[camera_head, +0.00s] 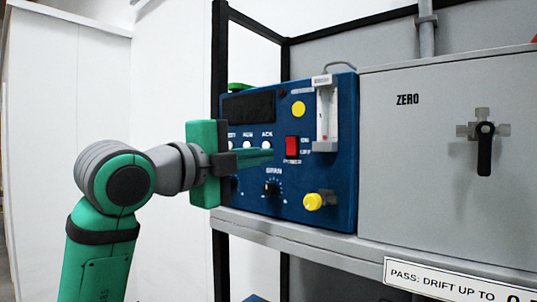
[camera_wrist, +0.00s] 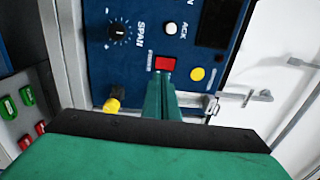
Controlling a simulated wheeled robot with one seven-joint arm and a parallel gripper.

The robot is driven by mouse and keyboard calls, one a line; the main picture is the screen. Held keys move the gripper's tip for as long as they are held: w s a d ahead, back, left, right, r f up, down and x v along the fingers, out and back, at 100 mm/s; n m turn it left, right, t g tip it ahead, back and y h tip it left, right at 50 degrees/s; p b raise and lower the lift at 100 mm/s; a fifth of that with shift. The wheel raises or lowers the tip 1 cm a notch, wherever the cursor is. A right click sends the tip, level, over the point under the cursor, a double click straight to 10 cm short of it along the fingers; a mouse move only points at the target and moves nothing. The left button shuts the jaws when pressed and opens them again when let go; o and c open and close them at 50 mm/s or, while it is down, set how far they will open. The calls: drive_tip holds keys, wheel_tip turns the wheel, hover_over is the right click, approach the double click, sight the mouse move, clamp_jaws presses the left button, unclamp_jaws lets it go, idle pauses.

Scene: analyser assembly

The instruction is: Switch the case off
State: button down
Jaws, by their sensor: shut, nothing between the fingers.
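The case is a blue analyser box (camera_head: 330,183) on a grey shelf. Its front carries a red rocker switch (camera_head: 292,146), right of the ACK button. The switch also shows in the wrist view (camera_wrist: 165,63). My green gripper (camera_head: 271,156) is shut and empty, its fingers pointing at the front panel. In the head view the fingertips are just left of the switch and slightly below it. In the wrist view the fingertips (camera_wrist: 160,80) end right beside the switch's near edge. I cannot tell whether they touch it or the panel. The label under the switch is partly hidden.
A flowmeter tube (camera_head: 326,115) stands right of the switch. A yellow knob (camera_head: 313,201) sticks out below, and a SPAN dial (camera_head: 270,188) sits lower left. A black frame post (camera_head: 220,60) stands close behind my gripper. A grey ZERO cabinet (camera_head: 430,180) adjoins at right.

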drive_tip(key=v, duration=0.6)
drive_tip(key=shift+a, duration=0.3)
drive_tip(key=shift+f, duration=0.15)
